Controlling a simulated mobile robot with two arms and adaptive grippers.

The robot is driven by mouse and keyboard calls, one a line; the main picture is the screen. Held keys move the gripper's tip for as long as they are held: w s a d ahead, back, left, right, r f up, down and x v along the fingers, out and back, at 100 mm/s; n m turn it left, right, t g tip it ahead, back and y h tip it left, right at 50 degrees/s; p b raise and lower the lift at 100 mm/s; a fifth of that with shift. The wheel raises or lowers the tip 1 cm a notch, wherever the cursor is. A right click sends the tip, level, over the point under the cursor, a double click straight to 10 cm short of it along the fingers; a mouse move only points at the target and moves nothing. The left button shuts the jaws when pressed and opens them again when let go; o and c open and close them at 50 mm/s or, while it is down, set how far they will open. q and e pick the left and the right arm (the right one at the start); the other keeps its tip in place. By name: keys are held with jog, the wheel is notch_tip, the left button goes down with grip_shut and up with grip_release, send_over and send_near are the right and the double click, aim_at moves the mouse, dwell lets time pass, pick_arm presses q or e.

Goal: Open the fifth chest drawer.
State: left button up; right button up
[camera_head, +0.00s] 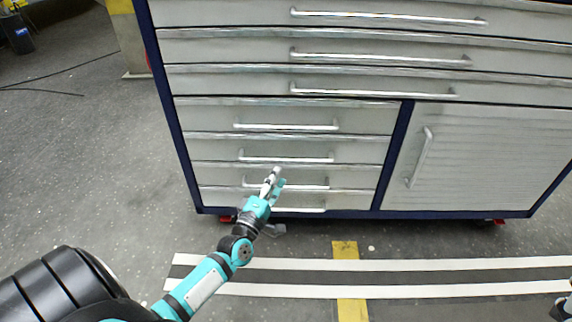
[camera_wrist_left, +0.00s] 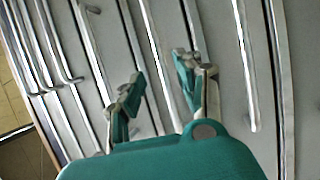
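The grey chest (camera_head: 480,114) has wide drawers above and a stack of narrower drawers at the lower left, each with a long bar handle. All visible drawers look shut. The top edge is cut off, so I cannot count the fifth drawer surely. My left gripper (camera_head: 274,184) is in front of the lower narrow drawers, over the handle (camera_head: 310,186) second from the bottom. In the left wrist view the left gripper (camera_wrist_left: 156,88) has its fingers apart, with drawer fronts and handles behind. Contact with a handle cannot be told. A small piece at the lower right edge may be my right gripper (camera_head: 562,309).
A door (camera_head: 480,155) with an upright handle (camera_head: 420,157) fills the chest's lower right. The floor in front carries white and dark stripes and a yellow strip (camera_head: 346,280). The floor left of the chest is largely clear, with a thin cable (camera_head: 60,72) lying on it.

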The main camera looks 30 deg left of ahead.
aim_at(286, 159)
pick_arm(q)
jog(key=b+x, duration=0.1)
jog(key=x, duration=0.6)
grip_shut()
dwell(0.4)
